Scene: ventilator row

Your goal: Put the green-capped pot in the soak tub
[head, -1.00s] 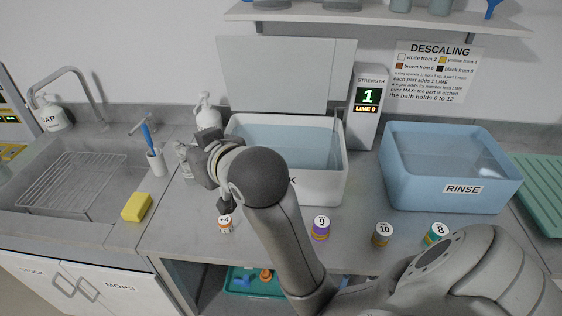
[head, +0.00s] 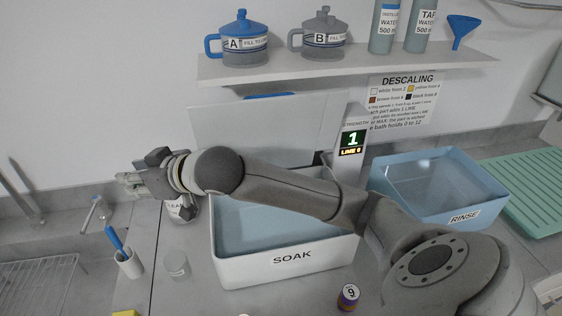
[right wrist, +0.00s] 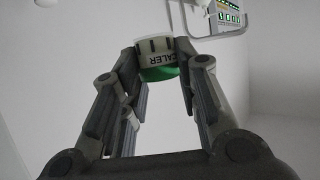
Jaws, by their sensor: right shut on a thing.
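My right gripper (head: 130,183) is raised at the left of the head view, left of the soak tub and above the counter. In the right wrist view, the gripper (right wrist: 163,62) is shut on the green-capped pot (right wrist: 158,52), with a white, lettered body and a green end towards the palm. In the head view I cannot make the pot out at the gripper. The white soak tub (head: 285,268), marked SOAK, is open and holds liquid. My right arm crosses over it and hides part of its inside. My left gripper is not in view.
A strength display (head: 350,145) stands behind the tub, and the blue rinse tub (head: 462,216) is to the right. A clear cup (head: 176,264), a holder with a blue brush (head: 128,264) and a bottle (head: 183,209) stand left. A purple-banded pot (head: 348,297) sits in front.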

